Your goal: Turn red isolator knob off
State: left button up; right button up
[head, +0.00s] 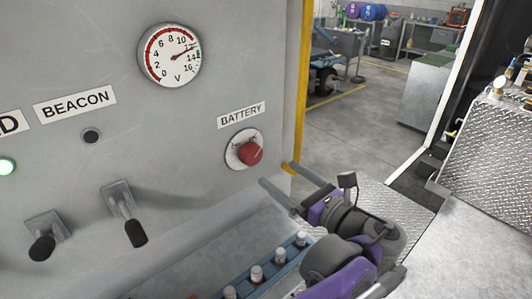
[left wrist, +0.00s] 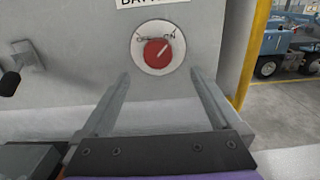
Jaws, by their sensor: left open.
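The red isolator knob (head: 250,153) sits on a round pale plate under the BATTERY label (head: 242,115) on the grey panel. In the left wrist view the knob (left wrist: 157,53) has a pale line pointing up and right toward the ON mark; the other mark at upper left is too small to read surely. My left gripper (head: 274,174) is open and empty, just below and right of the knob in the head view. In the left wrist view its two fingers point at the panel, with the knob above and between the tips, apart from them. My right gripper is not in view.
A voltage gauge (head: 169,56), a BEACON label (head: 75,104) and two black-tipped levers (head: 125,214) are on the panel left of the knob. A yellow post (head: 298,80) edges the panel at right. A blue tray (head: 258,277) with several capped items lies below.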

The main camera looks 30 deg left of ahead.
aim_at(255, 158)
pick_arm(q)
jog(key=x, duration=1)
jog(key=shift+s+a, duration=0.1)
jog(key=shift+s, duration=0.05)
jog(key=c, duration=1.4)
jog(key=shift+o, duration=0.2)
